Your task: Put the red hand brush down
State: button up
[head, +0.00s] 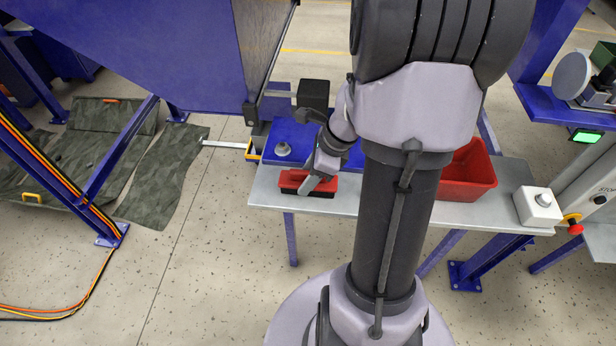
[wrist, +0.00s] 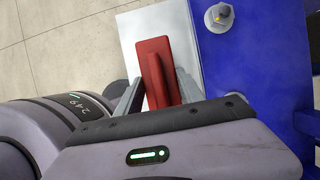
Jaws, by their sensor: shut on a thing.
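The red hand brush (head: 292,180) has a red back and dark bristles. It is at the left part of the grey metal table (head: 262,197), bristles down; I cannot tell for sure whether they touch the top. My gripper (head: 318,184) reaches down over the brush. In the wrist view the brush (wrist: 152,47) shows its red block and raised grip, and my gripper (wrist: 160,92) has one finger on each side of that grip, shut on it. The lower part of the brush is hidden by my wrist.
A blue plate with a bolt-like grey knob (head: 283,149) adjoins the table behind the brush. A red bin (head: 468,172) and a white box with a knob (head: 537,206) stand on the right part. My arm hides the table's middle.

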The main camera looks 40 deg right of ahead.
jog(key=o, duration=1.5)
jog(key=shift+f, duration=0.1)
jog(key=shift+c, duration=0.2)
